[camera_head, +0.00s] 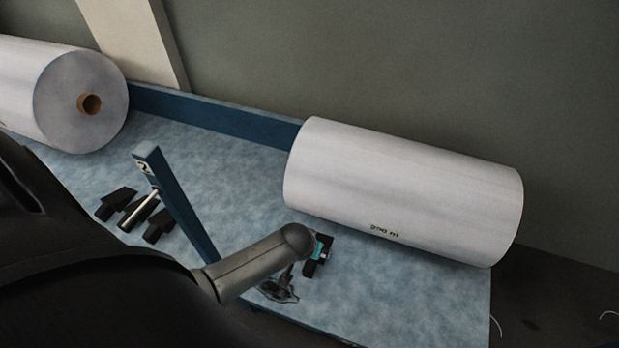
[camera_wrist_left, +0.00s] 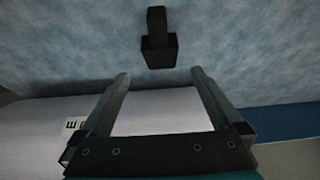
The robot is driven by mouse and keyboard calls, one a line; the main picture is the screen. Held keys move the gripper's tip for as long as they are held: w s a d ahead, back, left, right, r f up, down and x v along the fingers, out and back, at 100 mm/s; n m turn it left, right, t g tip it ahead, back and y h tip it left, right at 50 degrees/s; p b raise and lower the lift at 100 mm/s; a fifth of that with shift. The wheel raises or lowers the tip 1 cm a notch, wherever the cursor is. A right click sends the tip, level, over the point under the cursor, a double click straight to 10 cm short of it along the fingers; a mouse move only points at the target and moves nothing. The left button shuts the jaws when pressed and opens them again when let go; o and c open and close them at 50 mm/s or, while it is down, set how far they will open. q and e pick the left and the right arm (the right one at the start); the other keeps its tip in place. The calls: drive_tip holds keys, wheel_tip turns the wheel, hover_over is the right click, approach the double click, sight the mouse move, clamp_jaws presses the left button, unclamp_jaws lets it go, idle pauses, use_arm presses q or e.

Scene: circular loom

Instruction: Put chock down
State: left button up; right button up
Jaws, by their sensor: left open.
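In the left wrist view a black chock (camera_wrist_left: 157,45) lies on the blue mottled surface, just beyond my fingertips and apart from them. My left gripper (camera_wrist_left: 160,76) is open, with nothing between its fingers; a white roll shows behind them. In the head view my left gripper (camera_head: 319,250) is at the near side of the right white roll (camera_head: 405,190), mostly hidden by my wrist. Its teal and black parts show there, and I cannot separate the chock from them. My right gripper is in neither view.
Several black chocks (camera_head: 116,203) lie on the blue platform (camera_head: 225,165) at the left, near an upright blue post (camera_head: 180,203). Another white roll (camera_head: 80,100) lies at the back left. A raised blue edge (camera_head: 215,116) runs along the wall. The platform's front right is clear.

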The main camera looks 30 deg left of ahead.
use_arm(q)
drive_tip(key=s+d+r+m, duration=0.2)
drive_tip(key=s+d+r, duration=0.1)
drive_tip(key=s+r, duration=0.1)
drive_tip(key=s+d+r+m+h, duration=0.1)
drive_tip(key=s+d+r+m, duration=0.1)
drive_tip(key=s+d+r, duration=0.2)
drive_tip(key=s, duration=0.3)
drive_tip(key=shift+s+r+m+g, duration=0.2)
drive_tip(key=shift+m+g, duration=0.1)
drive_tip(key=shift+m, duration=0.1)
drive_tip(key=shift+d, duration=0.1)
drive_tip(key=shift+c, duration=0.2)
